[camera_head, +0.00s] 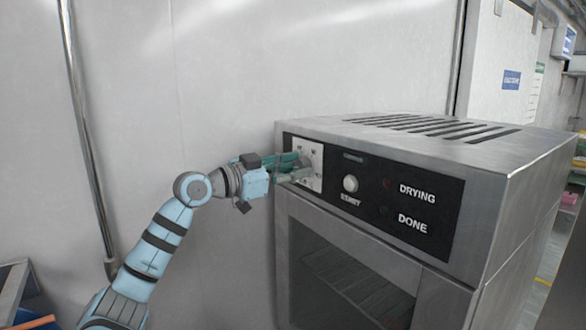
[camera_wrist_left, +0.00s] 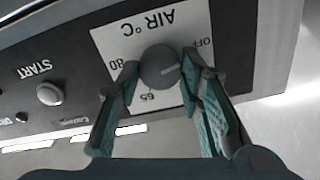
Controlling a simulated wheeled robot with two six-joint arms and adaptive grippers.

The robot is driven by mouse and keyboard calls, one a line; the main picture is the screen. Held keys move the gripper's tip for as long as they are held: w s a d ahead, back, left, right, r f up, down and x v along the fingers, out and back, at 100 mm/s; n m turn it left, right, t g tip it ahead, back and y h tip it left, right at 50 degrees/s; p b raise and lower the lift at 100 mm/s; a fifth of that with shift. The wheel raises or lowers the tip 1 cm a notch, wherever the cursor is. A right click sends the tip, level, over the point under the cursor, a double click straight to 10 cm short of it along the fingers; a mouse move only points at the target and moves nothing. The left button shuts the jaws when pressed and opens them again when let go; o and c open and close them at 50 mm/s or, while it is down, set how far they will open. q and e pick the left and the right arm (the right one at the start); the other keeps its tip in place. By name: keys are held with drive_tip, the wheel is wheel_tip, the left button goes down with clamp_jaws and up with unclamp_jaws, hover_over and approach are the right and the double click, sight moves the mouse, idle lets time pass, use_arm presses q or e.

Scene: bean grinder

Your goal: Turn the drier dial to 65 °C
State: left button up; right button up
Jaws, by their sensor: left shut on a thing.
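The drier dial (camera_wrist_left: 160,66) is a round grey knob on a white plate marked "AIR °C" (camera_wrist_left: 170,22), upside down in the left wrist view. OFF is at the right, 80 at the left and 65 below the knob. A faint pale mark on the knob appears to face right, not at 65. My left gripper (camera_wrist_left: 161,72) has its green fingers closed on both sides of the knob. In the head view my left gripper (camera_head: 300,168) reaches the white plate (camera_head: 317,153) and hides most of the dial. My right gripper is out of view.
The drier (camera_head: 540,165) is a metal box with top vents and a dark window (camera_head: 350,285). A START button (camera_head: 350,183) and DRYING and DONE lamps sit right of the plate. A plain wall (camera_head: 220,80) stands behind. A vertical pipe (camera_head: 82,130) runs at left.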

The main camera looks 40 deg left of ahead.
use_arm(q)
drive_tip(key=m, duration=0.6)
drive_tip(key=shift+m+b, duration=0.35)
drive_tip(key=shift+m, duration=0.05)
drive_tip(key=m, duration=0.7)
drive_tip(key=shift+b, duration=0.35)
drive_tip(key=m, duration=0.6)
drive_tip(key=shift+m, duration=0.3)
drive_tip(key=m, duration=0.7)
drive_tip(key=shift+b, duration=0.4)
drive_tip(key=o, duration=1.2)
drive_tip(key=shift+w+f, duration=0.1)
drive_tip(key=shift+c, duration=0.2)
